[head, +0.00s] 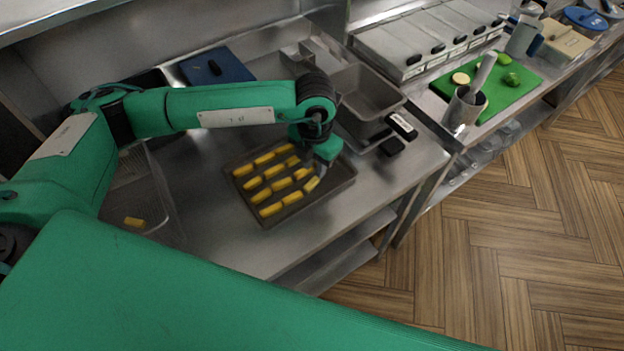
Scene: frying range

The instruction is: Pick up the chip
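Several yellow chips (272,187) lie in rows on a dark rectangular tray (340,182) on the steel counter. My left gripper (318,173) points down over the right side of the tray, close to the chip (311,184) at the right end of the rows. Its fingers are small and partly hidden by the wrist, so I cannot tell whether they are open or touch that chip. One more chip (134,222) lies apart in a wire basket (160,185) at the left. My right gripper is not in view.
Behind the tray are an empty metal container (366,92) and a dark blue lid (216,66). Right of the arm lies a small black object (392,146). Bare counter (215,238) lies left of the tray.

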